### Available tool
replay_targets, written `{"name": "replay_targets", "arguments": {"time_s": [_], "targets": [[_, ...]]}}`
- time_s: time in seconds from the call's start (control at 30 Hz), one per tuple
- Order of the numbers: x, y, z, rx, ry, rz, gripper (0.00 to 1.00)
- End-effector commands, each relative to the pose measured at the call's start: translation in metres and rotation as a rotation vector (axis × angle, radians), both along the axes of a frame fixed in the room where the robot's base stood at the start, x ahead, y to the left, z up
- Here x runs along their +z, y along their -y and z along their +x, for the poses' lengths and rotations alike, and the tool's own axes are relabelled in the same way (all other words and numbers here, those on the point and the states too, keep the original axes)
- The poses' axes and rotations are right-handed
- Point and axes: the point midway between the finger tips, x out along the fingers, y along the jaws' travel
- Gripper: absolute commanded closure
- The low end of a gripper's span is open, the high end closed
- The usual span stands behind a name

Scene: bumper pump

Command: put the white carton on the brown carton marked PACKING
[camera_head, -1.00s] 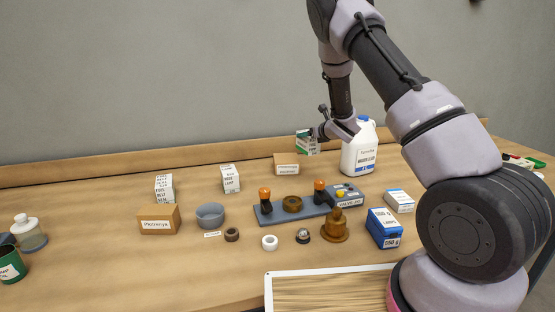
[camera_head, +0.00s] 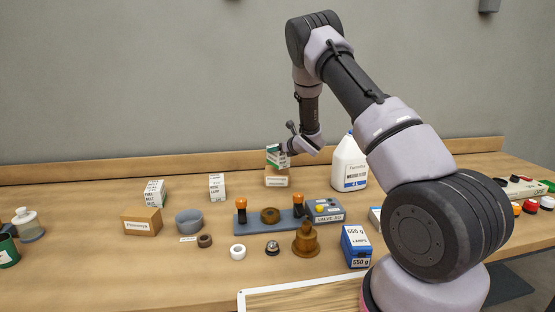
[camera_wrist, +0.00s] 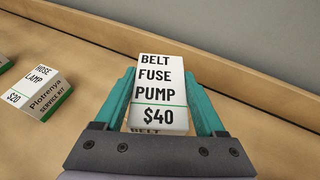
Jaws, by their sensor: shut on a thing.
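The white carton (camera_head: 277,157) with a green stripe is between the fingers of my gripper (camera_head: 284,150). In the wrist view its face (camera_wrist: 160,88) reads BELT FUSE PUMP $40, with a teal finger on each side. In the head view it appears upright at the top of a back brown carton (camera_head: 277,181); whether the two touch, I cannot tell. That brown carton's label is too small to read, and the wrist view does not show it. A second brown carton (camera_head: 131,227) stands at the front left with a label that seems to read Piotrenya.
A white jug (camera_head: 349,163) stands right of the back brown carton. Two more white cartons (camera_head: 154,193) (camera_head: 217,187) stand to the left. A grey valve plate (camera_head: 285,215), grey bowl (camera_head: 189,221) and blue box (camera_head: 355,246) are nearer. A ledge (camera_head: 120,173) runs behind.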

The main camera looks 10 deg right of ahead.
Motion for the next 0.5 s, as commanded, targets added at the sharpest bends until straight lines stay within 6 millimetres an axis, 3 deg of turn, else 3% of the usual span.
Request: {"name": "replay_targets", "arguments": {"time_s": [0.23, 0.5], "targets": [[-0.032, 0.000, 0.000, -0.001, -0.003, 0.001, 1.00], [-0.036, 0.000, 0.000, 0.000, 0.002, 0.001, 1.00]]}}
